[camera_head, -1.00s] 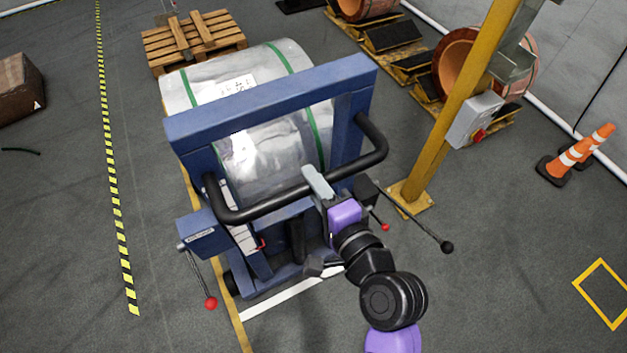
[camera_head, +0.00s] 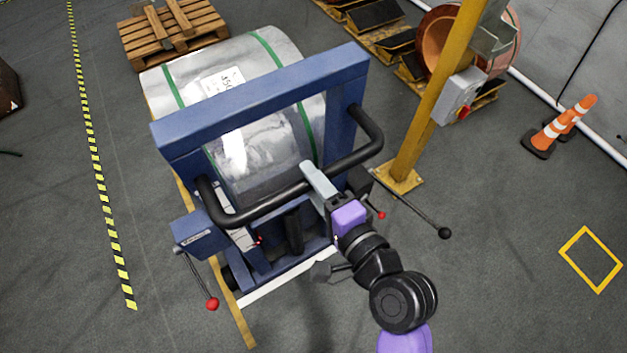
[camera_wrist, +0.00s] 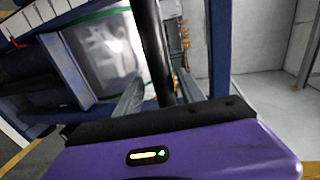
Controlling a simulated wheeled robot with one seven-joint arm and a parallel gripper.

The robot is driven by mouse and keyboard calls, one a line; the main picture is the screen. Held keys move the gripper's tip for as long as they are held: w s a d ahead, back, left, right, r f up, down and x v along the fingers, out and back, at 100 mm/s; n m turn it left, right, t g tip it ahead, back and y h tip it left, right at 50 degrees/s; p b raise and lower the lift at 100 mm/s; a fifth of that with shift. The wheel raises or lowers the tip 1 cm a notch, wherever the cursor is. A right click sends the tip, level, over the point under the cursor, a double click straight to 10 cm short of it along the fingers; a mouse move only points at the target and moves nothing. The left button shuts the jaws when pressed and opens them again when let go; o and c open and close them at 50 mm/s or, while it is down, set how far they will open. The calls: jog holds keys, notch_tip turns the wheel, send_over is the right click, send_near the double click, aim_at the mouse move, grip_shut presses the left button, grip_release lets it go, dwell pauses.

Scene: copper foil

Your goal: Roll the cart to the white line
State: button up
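The cart (camera_head: 262,98) has a blue frame and carries a large silver foil coil (camera_head: 250,150) with green straps. Its black bar handle (camera_head: 235,217) faces me. The white line (camera_head: 285,277) on the floor shows at the cart's near end; part of it is hidden behind the cart and my arm. My gripper (camera_head: 322,183) is at the right part of the handle. In the wrist view the dark handle bar (camera_wrist: 152,45) runs between the two grey fingers (camera_wrist: 160,92), which close around it.
A yellow post (camera_head: 432,110) with a switch box stands close right of the cart. An orange cone (camera_head: 562,122) is farther right. Copper coils (camera_head: 440,45) and a wooden pallet (camera_head: 170,35) lie behind. Floor in front and at right is open.

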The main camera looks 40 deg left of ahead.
jog(key=b+v, duration=0.1)
jog(key=v, duration=0.6)
jog(key=shift+s+d, duration=0.2)
jog(key=shift+d, duration=0.15)
dwell(0.4)
jog(key=w+d+r+n+t+h, duration=0.2)
jog(key=w+d+n+t+h, duration=0.15)
jog(key=d+t, duration=0.5)
jog(key=s+d+f+n+t+h, duration=0.1)
jog(key=s+d+h, duration=0.15)
jog(key=d, duration=0.45)
jog(key=s+d+n+t+h, duration=0.15)
jog(key=s+d, duration=0.25)
jog(key=d, duration=0.4)
jog(key=s+d+f+g+h, duration=0.1)
jog(key=s+d+h, duration=0.2)
jog(key=s, duration=0.4)
jog(key=s+d+f+m+g+h, duration=0.1)
jog(key=s+d+h, duration=0.3)
jog(key=s, duration=0.4)
jog(key=shift+d, duration=0.5)
